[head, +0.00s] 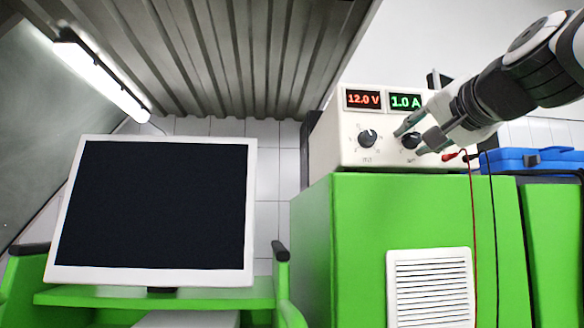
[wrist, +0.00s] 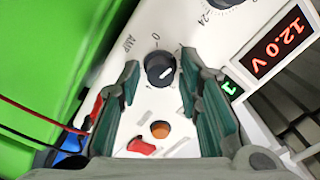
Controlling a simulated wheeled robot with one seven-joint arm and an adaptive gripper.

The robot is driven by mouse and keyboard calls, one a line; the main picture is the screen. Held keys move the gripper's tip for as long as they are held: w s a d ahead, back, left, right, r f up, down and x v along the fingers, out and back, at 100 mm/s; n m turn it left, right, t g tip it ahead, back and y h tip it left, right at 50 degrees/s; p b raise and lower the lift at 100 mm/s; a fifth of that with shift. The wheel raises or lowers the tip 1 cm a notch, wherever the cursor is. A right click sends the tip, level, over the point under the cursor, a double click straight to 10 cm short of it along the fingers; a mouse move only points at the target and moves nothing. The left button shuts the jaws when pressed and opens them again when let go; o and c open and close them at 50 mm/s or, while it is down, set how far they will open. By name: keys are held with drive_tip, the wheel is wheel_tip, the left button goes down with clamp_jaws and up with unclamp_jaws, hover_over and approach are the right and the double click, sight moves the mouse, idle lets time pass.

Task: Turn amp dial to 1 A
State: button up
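The amp dial (head: 410,141) is a dark round knob at the lower right of the white power supply's front (head: 350,155). The green display (head: 405,102) reads 1.0 A. In the wrist view the amp dial (wrist: 158,72) shows a white pointer mark, with "AMP" and "0" printed beside it. My gripper (head: 411,141) is in front of the dial. In the wrist view my gripper (wrist: 160,78) is open, with one finger on each side of the knob and a visible gap to each. Whether the fingertips reach past the knob's face is unclear.
The voltage dial (head: 368,138) is left of the amp dial, below the red 12.0 V display (head: 363,99). Red and black leads (head: 472,220) hang by the green cabinet (head: 350,240). A blue case (head: 530,159) lies at right. A monitor (head: 155,210) stands at left.

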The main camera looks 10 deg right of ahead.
drive_tip(key=shift+s, duration=0.1)
drive_tip(key=s, duration=1.2)
drive_tip(key=shift+w+f, duration=0.1)
idle(0.3)
drive_tip(key=a+f+n+g+y+p, duration=0.1)
drive_tip(key=a+f+n+g+p, duration=0.15)
drive_tip(key=f, duration=0.75)
drive_tip(key=a+f+n+g+y+p, duration=0.1)
drive_tip(key=a+f+n+g, duration=0.25)
drive_tip(key=f, duration=0.55)
drive_tip(key=s+a+f+n+g+h+p, duration=0.1)
drive_tip(key=s+f+n+g, duration=0.1)
drive_tip(key=s+f+g, duration=0.2)
drive_tip(key=s+a+f+n+g+h+p, duration=0.1)
drive_tip(key=s+f, duration=0.8)
drive_tip(key=f, duration=0.9)
drive_tip(key=n+g, duration=0.1)
drive_tip(key=g, duration=0.1)
drive_tip(key=shift+s+a+n+g, duration=0.15)
drive_tip(key=shift+s+n+g, duration=0.25)
